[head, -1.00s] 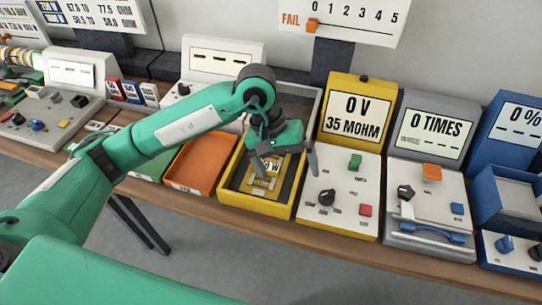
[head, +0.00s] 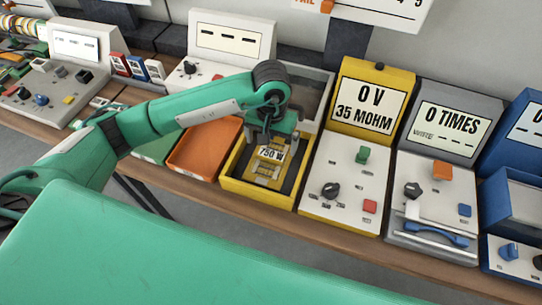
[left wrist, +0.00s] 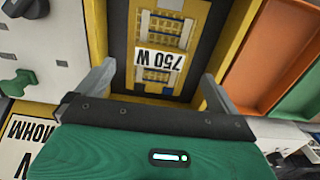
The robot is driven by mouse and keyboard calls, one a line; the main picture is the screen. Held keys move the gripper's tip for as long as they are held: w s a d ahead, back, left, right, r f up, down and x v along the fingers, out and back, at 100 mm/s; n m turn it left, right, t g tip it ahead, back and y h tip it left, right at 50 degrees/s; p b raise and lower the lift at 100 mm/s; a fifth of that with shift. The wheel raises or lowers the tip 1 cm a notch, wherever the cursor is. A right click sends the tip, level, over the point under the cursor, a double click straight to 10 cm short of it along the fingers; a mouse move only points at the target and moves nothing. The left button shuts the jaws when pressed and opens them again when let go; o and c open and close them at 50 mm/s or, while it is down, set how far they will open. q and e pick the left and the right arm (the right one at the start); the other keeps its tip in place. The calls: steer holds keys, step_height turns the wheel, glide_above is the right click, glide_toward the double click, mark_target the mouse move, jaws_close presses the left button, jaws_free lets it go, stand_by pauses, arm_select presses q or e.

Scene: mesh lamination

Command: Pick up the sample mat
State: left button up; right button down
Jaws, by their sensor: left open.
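The sample mat (head: 267,168) is a yellow grid-like piece with a white "750 W" label. It lies in a yellow-rimmed tray (head: 258,195) with a dark inside. My left gripper (head: 271,139) is over the far part of the mat, pointing down. In the left wrist view the mat (left wrist: 163,36) lies between and beyond the two open fingers of the left gripper (left wrist: 158,76), with nothing between the fingertips. I cannot tell how high the fingertips are above the mat. My right gripper is not in view.
An orange tray (head: 203,150) adjoins on the left. A yellow-topped meter box (head: 345,170) reading "0 V 35 MOHM" adjoins on the right, with a grey "0 TIMES" box (head: 436,180) beyond it. A white display unit (head: 228,38) stands behind.

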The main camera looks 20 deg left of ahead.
mark_target(271, 154)
arm_select(q)
steer(key=shift+f, duration=0.25)
step_height(271, 154, down, 4)
steer(key=shift+r+p, duration=0.1)
steer(key=shift+p, duration=1.1)
steer(key=shift+f, duration=0.35)
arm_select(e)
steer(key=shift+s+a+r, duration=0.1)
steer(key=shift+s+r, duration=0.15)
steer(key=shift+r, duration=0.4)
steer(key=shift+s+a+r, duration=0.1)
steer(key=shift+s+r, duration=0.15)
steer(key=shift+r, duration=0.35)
arm_select(q)
steer(key=shift+c, duration=0.2)
steer(key=c, duration=1.1)
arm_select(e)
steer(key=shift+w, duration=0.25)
